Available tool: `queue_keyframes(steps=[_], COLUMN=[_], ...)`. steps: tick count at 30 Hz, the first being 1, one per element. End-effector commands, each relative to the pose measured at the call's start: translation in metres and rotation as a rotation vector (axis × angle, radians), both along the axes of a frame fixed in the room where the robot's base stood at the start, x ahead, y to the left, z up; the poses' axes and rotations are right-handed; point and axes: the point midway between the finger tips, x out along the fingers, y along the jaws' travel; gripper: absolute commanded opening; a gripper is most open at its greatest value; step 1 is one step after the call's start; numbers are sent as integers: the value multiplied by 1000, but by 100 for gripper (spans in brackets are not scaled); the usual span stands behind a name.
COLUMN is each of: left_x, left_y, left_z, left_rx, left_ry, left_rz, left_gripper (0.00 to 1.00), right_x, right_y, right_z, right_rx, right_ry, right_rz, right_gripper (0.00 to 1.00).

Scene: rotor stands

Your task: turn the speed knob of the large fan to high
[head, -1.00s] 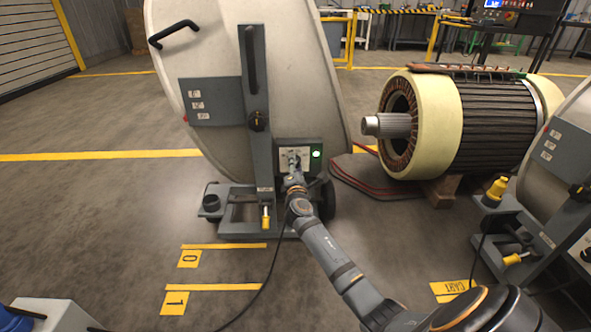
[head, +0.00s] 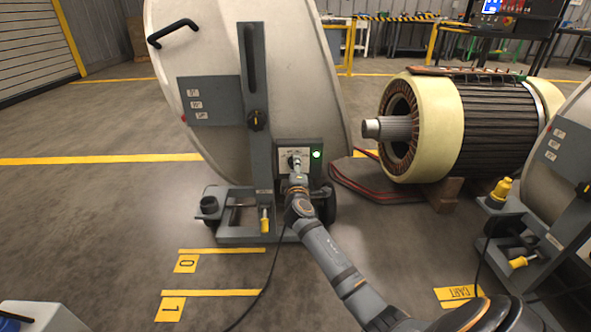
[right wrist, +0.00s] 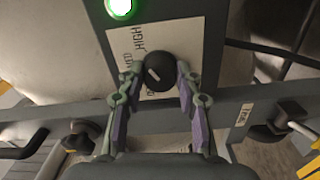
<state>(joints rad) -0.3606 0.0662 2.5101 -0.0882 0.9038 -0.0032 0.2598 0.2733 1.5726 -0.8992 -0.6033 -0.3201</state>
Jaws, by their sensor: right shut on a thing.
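The large fan (head: 250,60) stands at centre left, a big pale drum on a grey frame. Its control box (head: 313,146) carries a lit green lamp (head: 316,154) and a pale label plate. The speed knob (right wrist: 158,73) is dark and round with a short white mark, in front of the plate, where HIGH is readable above it. Lower wording is partly hidden by a finger. My right gripper (right wrist: 159,79) is shut on the knob, one finger on each side. The right gripper in the head view (head: 297,178) reaches the box from below. My left gripper is not in view.
A large motor (head: 490,125) rests on blocks to the right. Another similar unit (head: 570,165) stands at the right edge. A dark cable (head: 272,265) runs across the floor.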

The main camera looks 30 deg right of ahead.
Motion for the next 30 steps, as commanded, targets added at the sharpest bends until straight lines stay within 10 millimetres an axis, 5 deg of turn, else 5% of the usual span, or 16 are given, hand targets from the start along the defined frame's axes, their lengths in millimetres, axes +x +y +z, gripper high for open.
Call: queue_keyframes(steps=[14,15,19,30], left_x=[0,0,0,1], left_y=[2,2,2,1], left_z=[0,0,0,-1], left_rx=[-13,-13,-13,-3], left_ry=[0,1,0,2], left_rz=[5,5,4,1], left_gripper=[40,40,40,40], right_x=[0,0,0,-5], right_y=[0,0,0,3], right_z=[-2,-2,-2,-1], right_rx=[15,15,14,12], right_ry=[-4,-4,-5,-6], right_rz=[-1,-1,-1,1], right_gripper=[3,39,56,58])
